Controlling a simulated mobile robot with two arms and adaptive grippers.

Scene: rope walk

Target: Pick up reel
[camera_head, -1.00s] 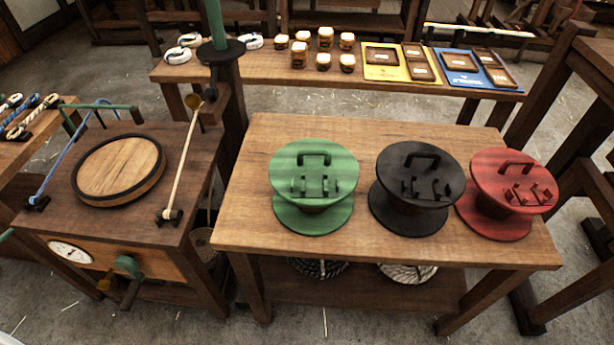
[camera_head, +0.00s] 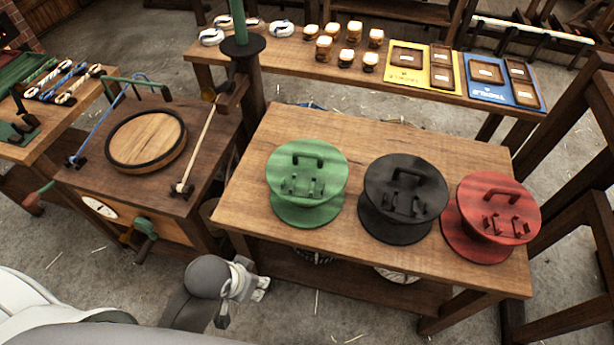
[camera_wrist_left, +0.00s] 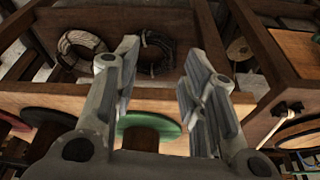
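Three reels stand upright in a row on the wooden table: a green reel (camera_head: 307,180), a black reel (camera_head: 403,196) and a red reel (camera_head: 491,214). Each has a handle on its top disc. My left gripper (camera_head: 258,285) is low in front of the table, near its front left leg, apart from the reels. In the left wrist view its two fingers (camera_wrist_left: 158,95) are spread with nothing between them. Part of the green reel (camera_wrist_left: 150,124) shows beyond the fingers. My right gripper is not in view.
A wooden table (camera_head: 390,140) carries the reels, and rope coils (camera_wrist_left: 82,48) lie on its lower shelf. A cabinet with a round wooden disc (camera_head: 146,140) stands to the left. A back bench (camera_head: 285,57) holds jars and trays.

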